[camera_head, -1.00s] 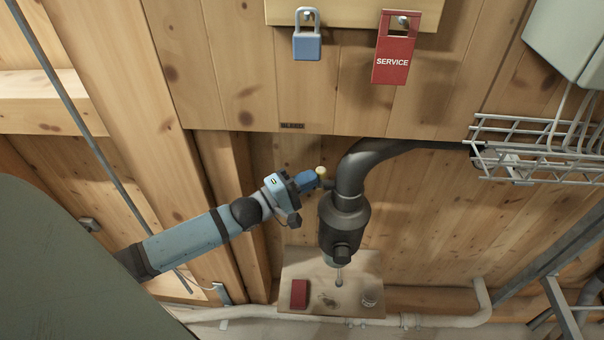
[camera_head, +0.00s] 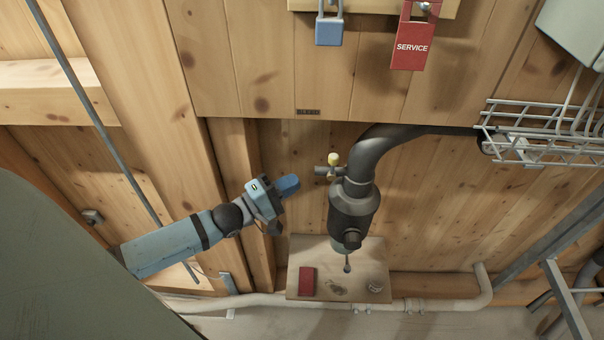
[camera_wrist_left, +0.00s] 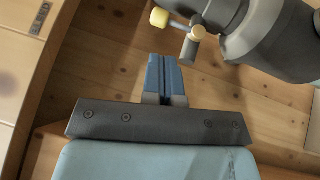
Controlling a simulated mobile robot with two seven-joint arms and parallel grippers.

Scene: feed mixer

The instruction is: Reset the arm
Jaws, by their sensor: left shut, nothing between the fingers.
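My left gripper (camera_head: 289,185) is shut and empty, its blue fingers pointing right towards the black pipe fitting. Its closed fingers also show in the left wrist view (camera_wrist_left: 164,75). A small valve with a yellow knob (camera_head: 334,159) sits on the side of the black pipe body (camera_head: 352,205), to the right of the fingertips and apart from them. The yellow knob shows in the left wrist view too (camera_wrist_left: 160,17), beyond the fingertips. My right gripper is not in view.
A small wooden shelf (camera_head: 322,291) below the pipe holds a red block (camera_head: 307,281) and a small round item (camera_head: 375,287). A blue padlock (camera_head: 329,29) and a red SERVICE tag (camera_head: 411,45) hang above. A wire tray (camera_head: 540,135) is at right.

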